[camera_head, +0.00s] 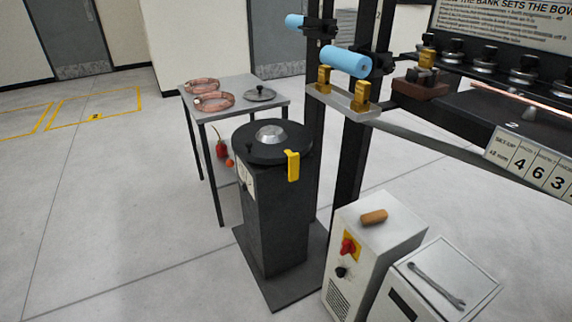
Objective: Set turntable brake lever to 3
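The turntable (249,151) is a round black disc with a silver dome (271,134) at its centre, on a dark square pedestal (279,230). A yellow bracket-like part (293,166) hangs over the disc's front right edge. A small white scale plate (246,178) with dark marks is on the pedestal's left face, just under the disc. The brake lever cannot be told apart for sure, and the scale's numbers are too small to read. My gripper is not in view.
A grey table (243,83) with copper coils (212,102) stands behind the turntable. A white cabinet (376,235) with a red knob and a second box (440,280) with a wrench stand at front right. A machine frame with blue rollers (346,61) rises right. Floor at left is clear.

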